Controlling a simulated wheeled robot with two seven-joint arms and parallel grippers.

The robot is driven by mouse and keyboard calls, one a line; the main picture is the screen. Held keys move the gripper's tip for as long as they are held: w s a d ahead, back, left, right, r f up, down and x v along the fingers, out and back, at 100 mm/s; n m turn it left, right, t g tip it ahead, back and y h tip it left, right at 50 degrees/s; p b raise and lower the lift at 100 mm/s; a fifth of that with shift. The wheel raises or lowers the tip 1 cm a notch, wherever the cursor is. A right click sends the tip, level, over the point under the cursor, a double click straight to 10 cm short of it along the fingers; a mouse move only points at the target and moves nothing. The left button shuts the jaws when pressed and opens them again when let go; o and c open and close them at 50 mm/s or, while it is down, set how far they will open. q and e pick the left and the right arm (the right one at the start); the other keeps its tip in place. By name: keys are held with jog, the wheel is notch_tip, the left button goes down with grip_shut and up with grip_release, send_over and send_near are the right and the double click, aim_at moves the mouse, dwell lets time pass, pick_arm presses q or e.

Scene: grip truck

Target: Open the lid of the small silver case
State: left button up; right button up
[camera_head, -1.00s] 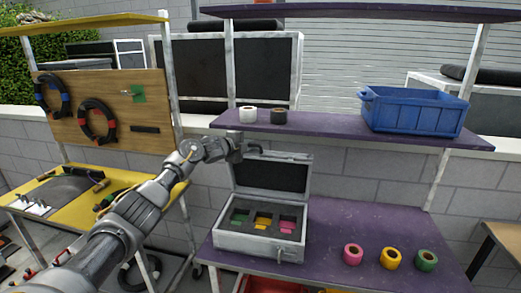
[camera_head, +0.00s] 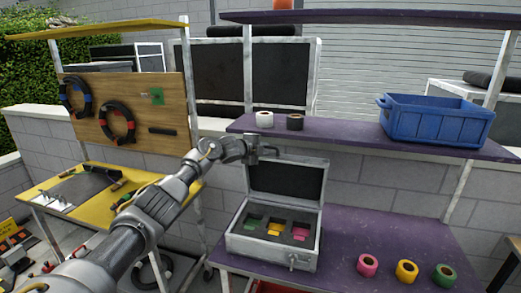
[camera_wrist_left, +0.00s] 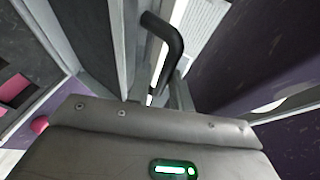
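The small silver case (camera_head: 268,247) stands on the lower purple shelf, its lid (camera_head: 286,182) raised roughly upright. Inside, dark foam holds green, yellow and pink pieces. My left gripper (camera_head: 266,152) is at the top left corner of the lid, touching or very close to its edge. My right gripper is not in view.
Pink (camera_head: 368,265), yellow (camera_head: 405,271) and green (camera_head: 444,275) tape rolls sit right of the case on the lower purple shelf (camera_head: 385,226). The upper shelf (camera_head: 340,139) above and behind the lid holds white and black rolls and a blue crate (camera_head: 436,122).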

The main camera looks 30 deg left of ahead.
pick_arm(q)
jog(key=b+v, duration=0.4)
jog(key=v, duration=0.6)
jog(key=shift+s, duration=0.4)
jog(key=shift+a, duration=0.15)
